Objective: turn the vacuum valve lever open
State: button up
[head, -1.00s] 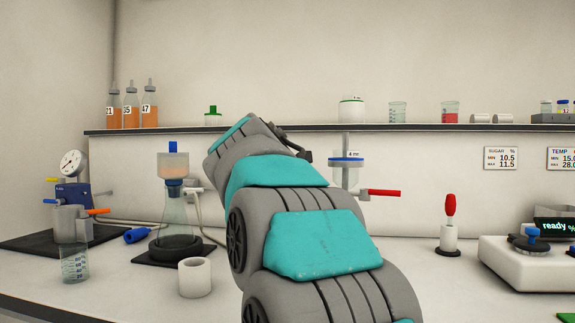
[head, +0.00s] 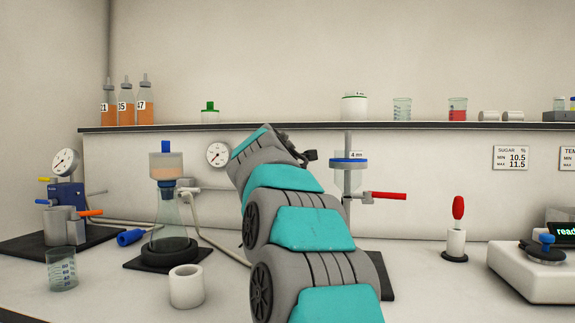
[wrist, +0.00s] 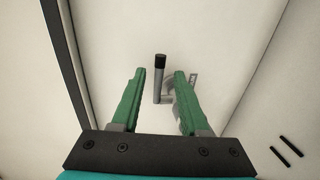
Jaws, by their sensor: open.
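In the wrist view, a grey lever-like rod (wrist: 158,85) with a black tip stands out against the pale wall. It appears between the two green fingers of my gripper (wrist: 159,73), seemingly beyond their tips, with no visible contact. The fingers are apart and hold nothing. A grey bracket-like piece shows at the rod's lower end, partly hidden by the right finger. I take this rod for the vacuum valve lever, but no readable label confirms it. In the head view my arm hides this spot, and the fingers cannot be made out.
A stand with a red lever (head: 388,195) is right of my arm. A filter flask (head: 172,220), a white cup (head: 187,286) and a beaker (head: 61,269) stand to the left. A wall gauge (head: 217,155) and the shelf edge (head: 420,126) are near the arm.

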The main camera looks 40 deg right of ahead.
jog(key=shift+d, duration=0.1)
grip_shut()
dwell(0.3)
dwell(1.1)
